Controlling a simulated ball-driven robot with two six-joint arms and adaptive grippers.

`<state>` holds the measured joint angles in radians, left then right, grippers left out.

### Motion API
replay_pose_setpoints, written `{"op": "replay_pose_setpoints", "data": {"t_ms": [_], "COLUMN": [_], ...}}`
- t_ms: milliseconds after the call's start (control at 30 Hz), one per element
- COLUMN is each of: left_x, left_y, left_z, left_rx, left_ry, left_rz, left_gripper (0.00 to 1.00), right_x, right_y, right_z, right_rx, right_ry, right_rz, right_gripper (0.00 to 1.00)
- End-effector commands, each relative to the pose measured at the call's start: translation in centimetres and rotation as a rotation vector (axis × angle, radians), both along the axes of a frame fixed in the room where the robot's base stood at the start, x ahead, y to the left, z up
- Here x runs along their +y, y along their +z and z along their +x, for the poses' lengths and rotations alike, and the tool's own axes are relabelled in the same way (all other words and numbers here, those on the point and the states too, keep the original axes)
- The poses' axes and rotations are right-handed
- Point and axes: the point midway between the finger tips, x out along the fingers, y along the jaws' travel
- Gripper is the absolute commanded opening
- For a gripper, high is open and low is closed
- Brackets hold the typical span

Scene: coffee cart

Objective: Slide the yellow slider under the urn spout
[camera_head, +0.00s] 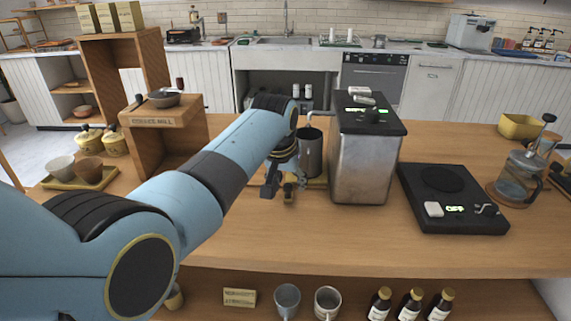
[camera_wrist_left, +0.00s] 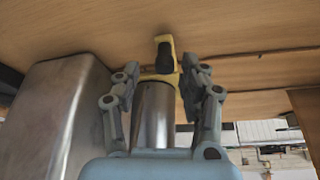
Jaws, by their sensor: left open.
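The urn is a steel box (camera_head: 362,155) with a black top and a green display, standing on the wooden counter; it also shows at the left in the left wrist view (camera_wrist_left: 62,110). Its thin spout (camera_head: 322,113) reaches left over a steel cup (camera_head: 312,150). The cup also shows in the left wrist view (camera_wrist_left: 152,118). Contact is unclear. My right gripper is out of view.
A black hot plate (camera_head: 448,190) and a glass press (camera_head: 522,172) stand to the right. A wooden coffee mill stand (camera_head: 165,135) and a yellow tray (camera_head: 70,184) with cups are at the left. The counter in front of the urn is clear.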

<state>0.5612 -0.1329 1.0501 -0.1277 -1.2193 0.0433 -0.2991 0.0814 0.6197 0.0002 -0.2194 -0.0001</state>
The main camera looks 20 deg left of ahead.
Motion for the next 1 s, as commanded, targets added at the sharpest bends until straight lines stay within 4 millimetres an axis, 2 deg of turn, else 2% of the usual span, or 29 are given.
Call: {"op": "replay_pose_setpoints", "data": {"t_ms": [200,433,600,1000], "left_x": [-0.1,-0.1,-0.1,0.0], "left_y": [4.4,7.6,8.3,8.2], "left_z": [-1.7,-3.1,-3.4,-3.6], "left_rx": [-0.004,-0.002,0.000,0.002], "left_ry": [-0.001,-0.001,-0.002,-0.001], "left_rz": [-0.002,-0.001,0.000,0.000], "left_gripper": [0.43,0.43,0.43,0.43], "right_x": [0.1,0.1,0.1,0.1], "right_y": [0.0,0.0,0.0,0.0], "right_z": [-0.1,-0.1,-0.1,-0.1], "right_rx": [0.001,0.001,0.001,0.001], "right_ry": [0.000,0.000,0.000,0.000], "right_rz": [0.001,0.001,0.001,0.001], "right_gripper": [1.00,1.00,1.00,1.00]}}
